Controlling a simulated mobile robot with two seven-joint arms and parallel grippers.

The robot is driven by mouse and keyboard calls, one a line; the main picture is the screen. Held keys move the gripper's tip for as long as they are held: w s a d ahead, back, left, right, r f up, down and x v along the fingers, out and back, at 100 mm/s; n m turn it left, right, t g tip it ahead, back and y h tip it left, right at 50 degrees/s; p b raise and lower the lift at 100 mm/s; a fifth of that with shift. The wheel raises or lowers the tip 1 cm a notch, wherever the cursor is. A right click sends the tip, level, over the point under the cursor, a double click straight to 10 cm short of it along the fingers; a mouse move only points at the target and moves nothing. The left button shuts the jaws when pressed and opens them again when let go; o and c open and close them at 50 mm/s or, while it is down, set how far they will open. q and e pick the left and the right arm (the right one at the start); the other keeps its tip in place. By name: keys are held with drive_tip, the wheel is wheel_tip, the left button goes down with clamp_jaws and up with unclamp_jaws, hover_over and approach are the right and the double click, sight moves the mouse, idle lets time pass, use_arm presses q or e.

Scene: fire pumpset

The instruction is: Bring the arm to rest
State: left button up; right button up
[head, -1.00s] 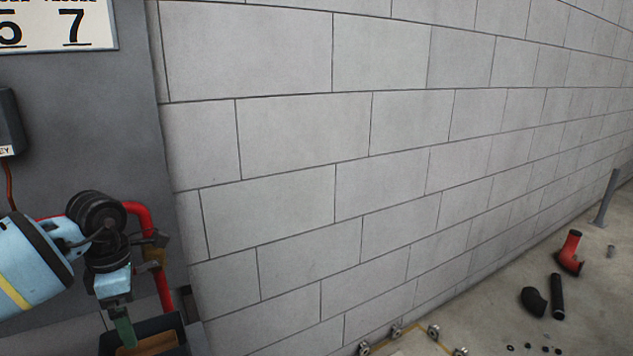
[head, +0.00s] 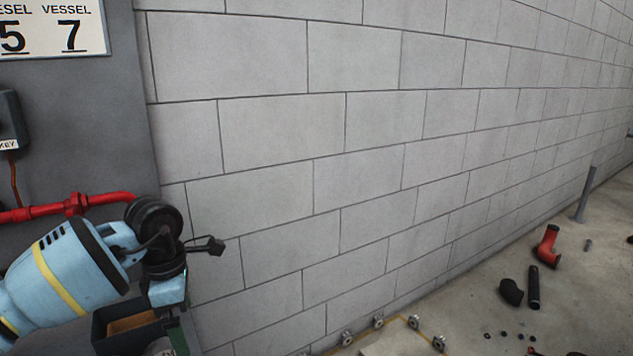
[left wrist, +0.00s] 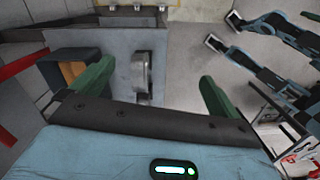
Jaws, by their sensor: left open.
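My left arm comes in from the left in the head view, light blue with a yellow band. Its gripper (head: 172,338) points down at the lower edge, beside a dark open box (head: 103,338) with a tan inside. In the left wrist view the two green fingers of my left gripper (left wrist: 155,88) stand wide apart with nothing between them. Below and beyond the gap is a grey surface with a metal fitting (left wrist: 142,75).
A red pipe (head: 75,205) runs along the dark panel behind my left arm. A pale block wall (head: 350,180) fills the middle. A red elbow (head: 546,246), a black elbow (head: 511,291) and a black tube (head: 533,287) lie on the floor at right.

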use_arm(q)
drive_tip(key=s+d+f+n+h, duration=0.9)
drive_tip(key=s+d+f+h, duration=0.5)
drive_tip(key=d, duration=0.3)
drive_tip(key=s+a+f+n+t+y, duration=0.3)
drive_tip(key=s+a+f+n+t, duration=0.25)
drive_tip(key=n, duration=0.65)
drive_tip(key=s+a+f+n+t+y, duration=0.2)
drive_tip(key=s+a+f+n+t, duration=0.35)
drive_tip(key=n, duration=0.65)
drive_tip(key=s+a+f+n+g+y, duration=0.3)
drive_tip(key=s+a+f+n+y, duration=0.25)
drive_tip(key=s, duration=0.45)
drive_tip(key=s+a+f+n+g+y, duration=0.2)
drive_tip(key=s+a+f+n, duration=0.3)
drive_tip(key=s+a, duration=0.4)
drive_tip(key=d+n+t, duration=0.1)
drive_tip(key=d+n, duration=0.4)
drive_tip(key=d, duration=0.7)
drive_tip(key=w+r+t+p, duration=0.1)
drive_tip(key=w+r+p, duration=0.3)
drive_tip(key=r+p, duration=0.2)
drive_tip(key=shift+w+r+t, duration=0.25)
drive_tip(key=shift+r+t, duration=0.15)
drive_tip(key=shift+r, duration=0.45)
use_arm(e)
drive_tip(key=w+d+r+t, duration=0.1)
drive_tip(key=w+r, duration=0.3)
drive_tip(key=r, duration=0.4)
